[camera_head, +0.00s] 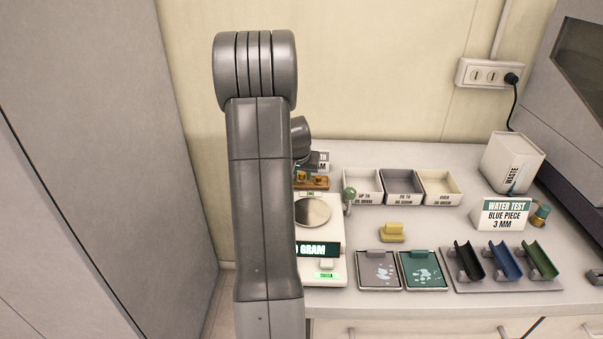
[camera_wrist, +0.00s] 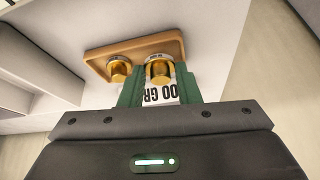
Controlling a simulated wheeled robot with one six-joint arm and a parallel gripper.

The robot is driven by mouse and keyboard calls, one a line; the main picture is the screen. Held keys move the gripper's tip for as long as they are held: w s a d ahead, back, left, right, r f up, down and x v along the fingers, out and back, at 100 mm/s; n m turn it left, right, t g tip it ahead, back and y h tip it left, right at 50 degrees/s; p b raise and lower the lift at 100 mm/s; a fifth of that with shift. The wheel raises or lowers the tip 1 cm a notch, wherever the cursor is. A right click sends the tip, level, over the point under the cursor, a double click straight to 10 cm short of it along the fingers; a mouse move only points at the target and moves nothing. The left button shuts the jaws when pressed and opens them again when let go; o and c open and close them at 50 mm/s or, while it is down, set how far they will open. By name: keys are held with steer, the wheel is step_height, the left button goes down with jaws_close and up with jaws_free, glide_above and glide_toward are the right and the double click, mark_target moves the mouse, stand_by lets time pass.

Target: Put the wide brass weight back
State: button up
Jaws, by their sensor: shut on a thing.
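The wide brass weight (camera_wrist: 159,70) is between the two green fingers of my gripper (camera_wrist: 160,82) in the wrist view, and the gripper is shut on it. It overlaps the wooden tray (camera_wrist: 97,53); I cannot tell whether it touches the tray floor. A narrower brass weight (camera_wrist: 118,69) stands in the tray beside it. In the head view the tray (camera_head: 313,186) is behind the scale, with brass weights showing on it. My arm hides the tray's left part, and the fingertips cannot be made out there.
A scale with a round pan (camera_head: 312,211) stands in front of the tray. A green-topped object (camera_head: 349,195) and sorting bins (camera_head: 401,187) are to the right. A white label (camera_wrist: 163,95) with upside-down lettering shows between my fingers.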

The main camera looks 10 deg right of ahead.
steer(key=shift+f+b, duration=0.5)
steer(key=shift+b, duration=0.1)
steer(key=shift+f, duration=0.1)
steer(key=o, duration=0.8)
steer(key=shift+s, duration=0.1)
steer(key=o, duration=0.3)
steer(key=shift+d, duration=0.15)
steer(key=shift+f, duration=0.1)
steer(key=shift+s, duration=0.1)
